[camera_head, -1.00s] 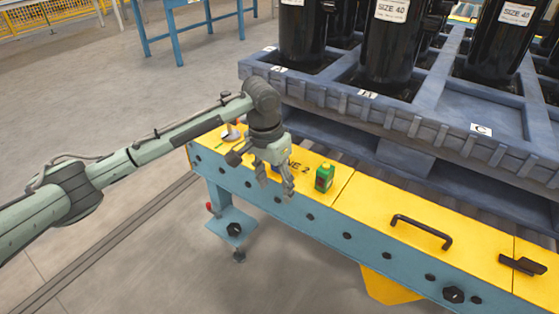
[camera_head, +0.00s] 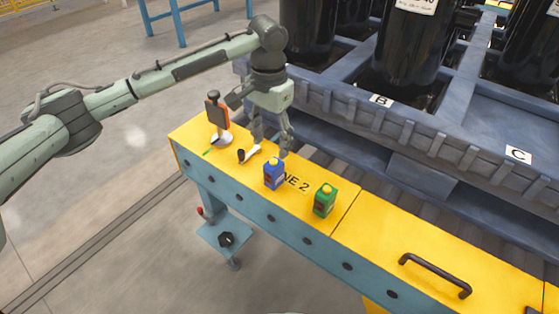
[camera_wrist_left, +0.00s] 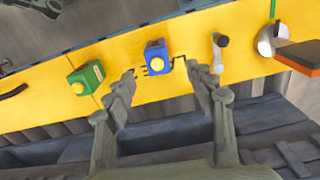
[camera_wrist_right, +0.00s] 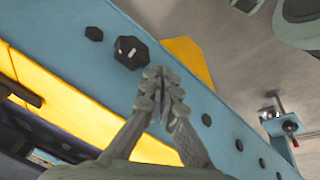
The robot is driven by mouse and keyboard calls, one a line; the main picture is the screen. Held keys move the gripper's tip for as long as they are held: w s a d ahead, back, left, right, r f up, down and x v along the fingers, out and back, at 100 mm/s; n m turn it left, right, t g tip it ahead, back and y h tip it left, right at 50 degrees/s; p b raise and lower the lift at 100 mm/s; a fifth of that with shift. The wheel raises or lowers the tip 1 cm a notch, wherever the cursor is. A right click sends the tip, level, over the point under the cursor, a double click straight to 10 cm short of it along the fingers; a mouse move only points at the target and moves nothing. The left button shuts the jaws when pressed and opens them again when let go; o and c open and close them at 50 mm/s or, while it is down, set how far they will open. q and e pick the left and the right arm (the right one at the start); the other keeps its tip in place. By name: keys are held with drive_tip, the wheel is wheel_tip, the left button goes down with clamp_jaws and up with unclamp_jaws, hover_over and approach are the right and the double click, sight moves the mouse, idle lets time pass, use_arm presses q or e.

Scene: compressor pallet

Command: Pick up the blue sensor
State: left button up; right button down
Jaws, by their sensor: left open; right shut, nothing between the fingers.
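The blue sensor (camera_head: 274,174) is a small blue block with a yellow round top, standing on the yellow conveyor edge. My left gripper (camera_head: 270,148) is open just behind and above it. In the left wrist view the blue sensor (camera_wrist_left: 157,57) shows beyond and between the two spread fingertips (camera_wrist_left: 165,76), with nothing held. In the right wrist view my right gripper (camera_wrist_right: 163,80) is shut and empty, over the blue side rail. My right gripper is not in the head view.
A green sensor (camera_head: 325,200) stands right of the blue one. A small black-and-white part (camera_head: 248,154) and an orange-black device on a white base (camera_head: 218,115) stand to its left. A black handle (camera_head: 436,272) is farther right. A grey pallet (camera_head: 350,115) with black compressors stands behind.

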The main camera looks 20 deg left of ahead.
sight(273, 161)
use_arm(q)
drive_tip(key=shift+s+f, duration=0.1)
drive_tip(key=shift+f, duration=0.35)
drive_tip(key=f, duration=0.3)
drive_tip(key=f+b, duration=0.1)
drive_tip(key=f, duration=0.1)
drive_tip(key=shift+d+f, duration=0.25)
drive_tip(key=shift+f, duration=0.55)
use_arm(e)
drive_tip(key=shift+s+r, duration=1)
drive_tip(key=shift+r, duration=0.15)
use_arm(q)
drive_tip(key=shift+c, duration=0.6)
clamp_jaws()
use_arm(e)
drive_tip(key=shift+w, duration=0.3)
